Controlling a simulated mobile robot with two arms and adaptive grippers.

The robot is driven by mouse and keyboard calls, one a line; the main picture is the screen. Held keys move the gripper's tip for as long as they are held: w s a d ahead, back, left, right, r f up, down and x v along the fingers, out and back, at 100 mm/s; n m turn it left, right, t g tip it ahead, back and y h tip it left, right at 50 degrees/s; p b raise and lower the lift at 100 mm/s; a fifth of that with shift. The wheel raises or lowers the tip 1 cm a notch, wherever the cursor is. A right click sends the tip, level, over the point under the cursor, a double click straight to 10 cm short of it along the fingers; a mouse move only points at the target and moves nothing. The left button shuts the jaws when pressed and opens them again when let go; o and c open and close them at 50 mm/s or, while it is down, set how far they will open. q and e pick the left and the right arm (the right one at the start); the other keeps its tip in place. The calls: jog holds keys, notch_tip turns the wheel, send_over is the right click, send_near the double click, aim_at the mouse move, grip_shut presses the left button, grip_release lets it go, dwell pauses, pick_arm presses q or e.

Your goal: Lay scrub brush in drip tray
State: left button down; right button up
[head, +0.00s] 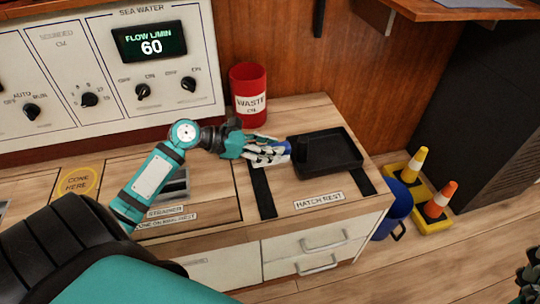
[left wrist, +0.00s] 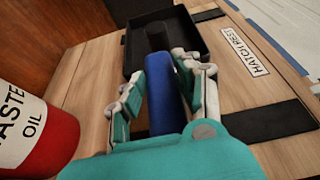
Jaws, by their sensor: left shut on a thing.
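The drip tray (head: 345,155) is a shallow black rectangular tray on the wooden counter, by the hatch rest label. It also shows at the top of the left wrist view (left wrist: 207,42). My left gripper (head: 284,152) is at the tray's left side, shut on the blue handle of the scrub brush (left wrist: 168,95). In the left wrist view the handle lies between the two fingers (left wrist: 170,80) and points toward the tray. Its dark far end (left wrist: 157,38) overlaps the tray's inside; whether it touches the floor is unclear.
A red waste oil can (head: 249,95) stands behind the gripper. Black strips (head: 262,192) lie on the counter beside the tray. A control panel (head: 100,75) is at the back left. A blue bucket (head: 398,205) and small cones (head: 438,200) stand on the floor at right.

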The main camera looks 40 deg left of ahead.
pick_arm(q)
jog(key=shift+f, duration=0.75)
jog(key=shift+r, duration=0.1)
jog(key=c, duration=0.9)
grip_release()
